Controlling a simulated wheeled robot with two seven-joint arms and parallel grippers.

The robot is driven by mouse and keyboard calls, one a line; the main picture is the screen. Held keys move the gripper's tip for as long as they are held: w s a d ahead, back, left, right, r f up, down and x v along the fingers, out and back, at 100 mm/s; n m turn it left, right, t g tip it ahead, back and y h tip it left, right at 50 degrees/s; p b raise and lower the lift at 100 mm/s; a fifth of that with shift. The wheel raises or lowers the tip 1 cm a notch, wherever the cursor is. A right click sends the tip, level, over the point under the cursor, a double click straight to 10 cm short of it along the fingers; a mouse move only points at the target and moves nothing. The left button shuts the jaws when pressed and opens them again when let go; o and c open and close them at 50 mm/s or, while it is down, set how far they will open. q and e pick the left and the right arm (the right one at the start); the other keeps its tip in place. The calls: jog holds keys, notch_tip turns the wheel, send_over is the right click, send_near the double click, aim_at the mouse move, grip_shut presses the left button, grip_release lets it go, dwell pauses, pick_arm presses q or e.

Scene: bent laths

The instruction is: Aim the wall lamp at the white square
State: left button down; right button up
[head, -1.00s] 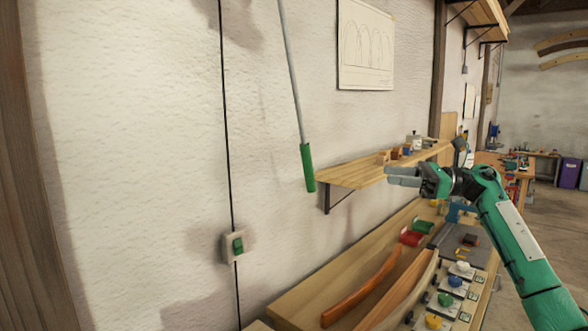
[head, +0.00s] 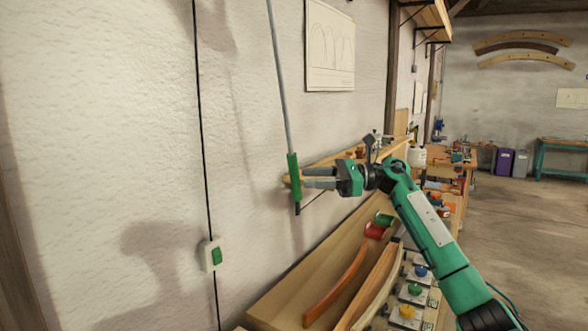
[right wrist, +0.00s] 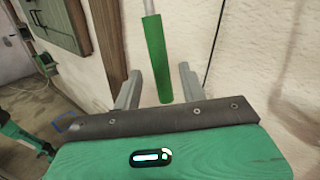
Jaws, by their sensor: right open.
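A thin grey rod (head: 279,85) comes down from above and ends in a green handle (head: 294,176). The lamp head is out of view, and I cannot make out a white square. My right gripper (head: 306,178) is open and level with the handle, its fingertips right beside it. In the right wrist view the green handle (right wrist: 156,58) hangs between the two spread grey fingers (right wrist: 158,80). I cannot tell whether either finger touches it. My left gripper is not in view.
A wall shelf (head: 335,157) with small objects runs behind my gripper. Below is a bench (head: 290,275) with curved wooden laths (head: 337,290) and several knobs. A green switch (head: 212,255) is on the wall at left. A drawing sheet (head: 330,46) hangs above.

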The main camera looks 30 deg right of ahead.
aim_at(295, 197)
jog(key=p+x, duration=0.1)
jog(key=x, duration=0.3)
jog(key=shift+r, duration=0.15)
jog(key=shift+w+a+p, duration=0.1)
jog(key=shift+a+p, duration=0.15)
jog(key=shift+p, duration=0.05)
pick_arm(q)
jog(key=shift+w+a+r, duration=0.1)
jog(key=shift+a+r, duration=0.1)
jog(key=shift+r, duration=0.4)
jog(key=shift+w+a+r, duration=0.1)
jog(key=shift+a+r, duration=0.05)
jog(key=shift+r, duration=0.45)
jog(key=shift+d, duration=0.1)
pick_arm(e)
grip_shut()
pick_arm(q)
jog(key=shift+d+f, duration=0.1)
pick_arm(e)
jog(key=shift+a+f, duration=0.1)
jog(key=shift+f, duration=0.15)
